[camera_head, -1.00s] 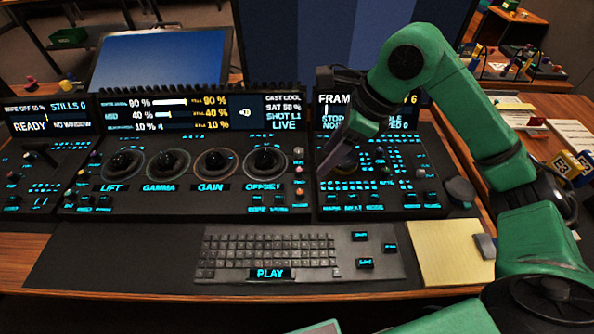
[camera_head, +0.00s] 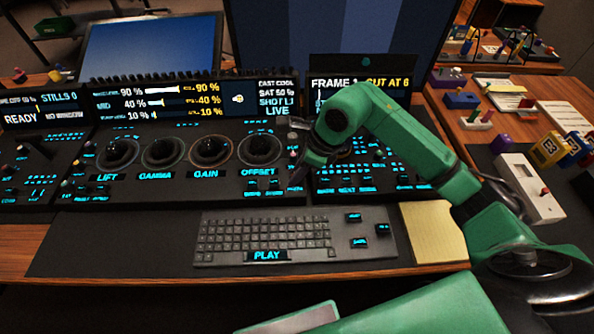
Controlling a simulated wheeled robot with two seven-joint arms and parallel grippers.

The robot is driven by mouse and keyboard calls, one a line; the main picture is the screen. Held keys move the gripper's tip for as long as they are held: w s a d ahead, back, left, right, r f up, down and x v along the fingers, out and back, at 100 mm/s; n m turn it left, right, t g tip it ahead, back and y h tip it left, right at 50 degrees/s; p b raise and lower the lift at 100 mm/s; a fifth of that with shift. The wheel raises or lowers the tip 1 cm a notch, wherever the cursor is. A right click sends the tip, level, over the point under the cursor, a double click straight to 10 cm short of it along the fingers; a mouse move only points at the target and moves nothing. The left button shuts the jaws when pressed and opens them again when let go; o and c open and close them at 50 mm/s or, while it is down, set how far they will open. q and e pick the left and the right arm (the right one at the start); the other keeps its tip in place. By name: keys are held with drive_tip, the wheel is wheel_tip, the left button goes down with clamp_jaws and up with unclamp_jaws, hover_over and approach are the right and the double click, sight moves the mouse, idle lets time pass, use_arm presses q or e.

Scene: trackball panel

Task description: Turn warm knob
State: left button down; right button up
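The trackball panel (camera_head: 180,193) has a row of large dark trackballs labelled LIFT, GAMMA, GAIN and OFFSET. Small knobs (camera_head: 293,153) stand in a column just right of the OFFSET ring (camera_head: 262,150). No label for the warm knob is readable, so I cannot tell which one it is. The screen above (camera_head: 190,98) reads CAST COOL at its right end. My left gripper is out of view.
A keyboard (camera_head: 265,233) and a yellow notepad (camera_head: 433,233) lie in front of the panel. A second button panel (camera_head: 350,188) sits to the right, partly behind my arm. A white box (camera_head: 530,188) and small coloured items stand on the right-hand desk.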

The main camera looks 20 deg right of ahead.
clamp_jaws()
drive_tip(key=shift+m, duration=0.4)
drive_tip(key=m+t+h+b, duration=0.1)
drive_tip(key=m, duration=0.2)
drive_tip(key=shift+s+a+m+t+h+b, duration=0.1)
drive_tip(key=shift+m+t+h+b, duration=0.2)
drive_tip(key=shift+m, duration=0.7)
drive_tip(key=shift+a+m+t+h+b, duration=0.1)
drive_tip(key=shift+m+t+h+b, duration=0.15)
drive_tip(key=shift+m, duration=0.75)
drive_tip(key=shift+r, duration=0.1)
drive_tip(key=o, duration=0.7)
unclamp_jaws()
drive_tip(key=shift+r, duration=0.1)
